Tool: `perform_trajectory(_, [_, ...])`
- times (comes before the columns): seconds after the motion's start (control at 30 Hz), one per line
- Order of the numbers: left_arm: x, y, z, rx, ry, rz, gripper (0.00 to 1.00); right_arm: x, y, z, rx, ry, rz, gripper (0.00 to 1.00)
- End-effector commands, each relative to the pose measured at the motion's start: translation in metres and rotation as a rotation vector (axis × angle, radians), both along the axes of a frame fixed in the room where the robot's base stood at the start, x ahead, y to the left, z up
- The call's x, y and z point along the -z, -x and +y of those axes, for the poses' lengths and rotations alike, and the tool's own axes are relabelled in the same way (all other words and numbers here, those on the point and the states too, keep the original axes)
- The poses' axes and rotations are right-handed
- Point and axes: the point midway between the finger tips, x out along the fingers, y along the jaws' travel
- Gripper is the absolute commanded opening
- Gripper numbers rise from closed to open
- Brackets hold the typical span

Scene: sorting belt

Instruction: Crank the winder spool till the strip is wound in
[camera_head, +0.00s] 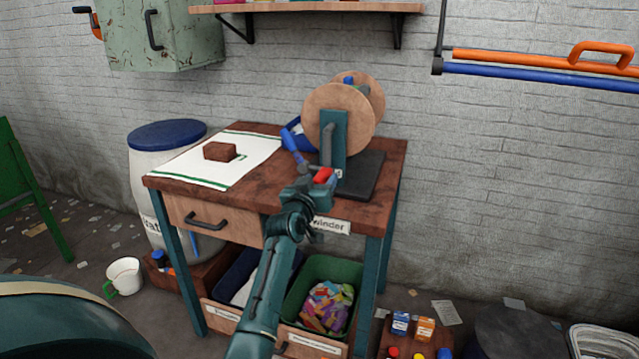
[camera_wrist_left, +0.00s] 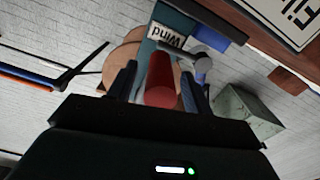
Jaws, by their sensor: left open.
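The winder stands on the wooden table, with two round wooden spool discs (camera_head: 338,118) on a teal post (camera_head: 334,150) and a dark base. Its crank has a grey arm and a red handle (camera_head: 324,175). My left gripper (camera_head: 311,168) is open at the crank. In the left wrist view the red handle (camera_wrist_left: 160,78) lies between the open fingers; I cannot tell whether either touches it. A white sheet with green lines (camera_head: 190,168) lies flat on the table, left of the winder; I cannot tell if it is the strip. My right gripper is not in view.
A brown block (camera_head: 219,151) sits on the sheet. A drawer (camera_head: 215,220) is below the tabletop, and a green bin (camera_head: 330,266) of colourful pieces stands underneath. A white barrel with a blue lid (camera_head: 167,134) stands at the left. A shelf (camera_head: 310,8) hangs above.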

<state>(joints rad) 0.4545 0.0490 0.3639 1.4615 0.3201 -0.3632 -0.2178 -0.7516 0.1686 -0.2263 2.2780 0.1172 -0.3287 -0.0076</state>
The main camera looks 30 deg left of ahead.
Motion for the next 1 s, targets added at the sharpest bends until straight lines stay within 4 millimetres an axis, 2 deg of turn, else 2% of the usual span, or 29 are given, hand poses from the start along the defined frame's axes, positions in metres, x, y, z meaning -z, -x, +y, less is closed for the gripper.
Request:
perform_trajectory(0.37, [0.0, -0.0039, 0.001, 0.0, -0.001, 0.001, 0.49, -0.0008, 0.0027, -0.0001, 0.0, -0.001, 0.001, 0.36])
perform_trajectory(0.9, [0.0003, -0.0036, 0.001, 0.0, 0.0, 0.001, 0.05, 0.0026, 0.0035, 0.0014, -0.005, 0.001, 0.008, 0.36])
perform_trajectory(1.0, [0.0003, -0.0036, 0.0009, 0.0, 0.0, 0.001, 0.0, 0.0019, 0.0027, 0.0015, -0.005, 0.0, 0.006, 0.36])
